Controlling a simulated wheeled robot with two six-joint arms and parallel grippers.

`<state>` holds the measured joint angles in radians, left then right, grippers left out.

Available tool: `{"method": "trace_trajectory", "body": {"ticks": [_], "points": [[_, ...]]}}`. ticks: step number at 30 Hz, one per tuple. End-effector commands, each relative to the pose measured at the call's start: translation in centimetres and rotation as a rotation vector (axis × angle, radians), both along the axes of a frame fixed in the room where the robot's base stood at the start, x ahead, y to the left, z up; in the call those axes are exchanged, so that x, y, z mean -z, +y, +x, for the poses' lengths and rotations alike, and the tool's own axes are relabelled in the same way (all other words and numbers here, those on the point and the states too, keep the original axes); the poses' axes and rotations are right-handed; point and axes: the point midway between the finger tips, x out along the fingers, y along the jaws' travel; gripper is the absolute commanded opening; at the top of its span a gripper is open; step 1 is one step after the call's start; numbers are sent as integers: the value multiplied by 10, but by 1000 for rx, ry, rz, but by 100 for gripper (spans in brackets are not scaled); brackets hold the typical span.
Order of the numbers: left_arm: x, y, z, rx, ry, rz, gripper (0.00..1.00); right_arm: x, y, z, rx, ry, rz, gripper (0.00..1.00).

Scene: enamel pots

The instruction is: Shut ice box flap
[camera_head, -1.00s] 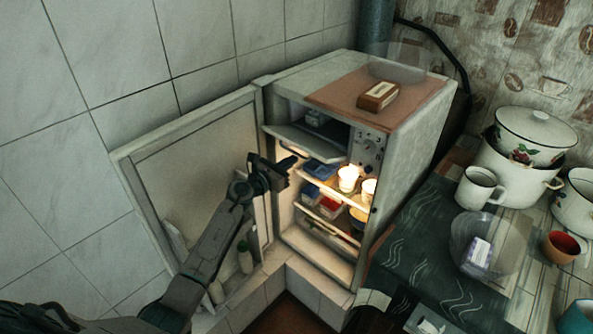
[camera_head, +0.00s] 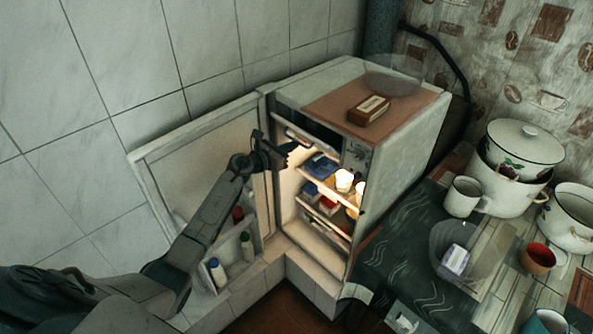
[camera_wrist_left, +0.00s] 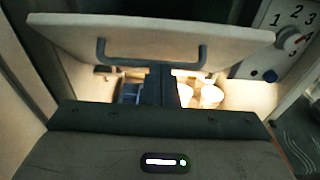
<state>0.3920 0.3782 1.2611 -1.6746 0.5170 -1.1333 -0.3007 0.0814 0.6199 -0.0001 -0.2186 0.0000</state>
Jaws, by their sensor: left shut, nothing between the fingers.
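The ice box flap (camera_head: 306,139) is a pale panel at the top of the open refrigerator (camera_head: 405,135), partly swung out below a dark opening. In the left wrist view the flap (camera_wrist_left: 150,36) spans the top, with a grey bar handle (camera_wrist_left: 152,56) on the face towards me. My left gripper (camera_head: 289,149) is shut and empty, in front of and just below the flap in the head view. In the wrist view its fingers (camera_wrist_left: 162,82) overlap the middle of the handle; contact cannot be told. My right gripper is not in view.
The refrigerator door (camera_head: 200,165) stands open at the left, bottles on its shelf. Lit shelves below the flap hold boxes and white cups (camera_head: 344,180). A control dial (camera_wrist_left: 290,38) is right of the flap. A table with pots (camera_head: 515,160) stands right.

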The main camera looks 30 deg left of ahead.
Motion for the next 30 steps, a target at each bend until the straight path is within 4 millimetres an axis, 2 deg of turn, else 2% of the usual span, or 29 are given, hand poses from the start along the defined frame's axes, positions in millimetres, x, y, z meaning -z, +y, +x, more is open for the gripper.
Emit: {"method": "trace_trajectory", "body": {"ticks": [1,3,13,20,30], "points": [[-11,0,3,0,-2,-1,0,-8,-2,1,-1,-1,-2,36],[-18,-1,7,0,-2,-1,0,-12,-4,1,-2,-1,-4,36],[-46,-9,30,0,-2,0,0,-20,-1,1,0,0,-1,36],[-55,-14,41,1,-1,-2,0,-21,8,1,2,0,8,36],[-59,-16,48,0,-1,-1,0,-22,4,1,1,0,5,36]]}}
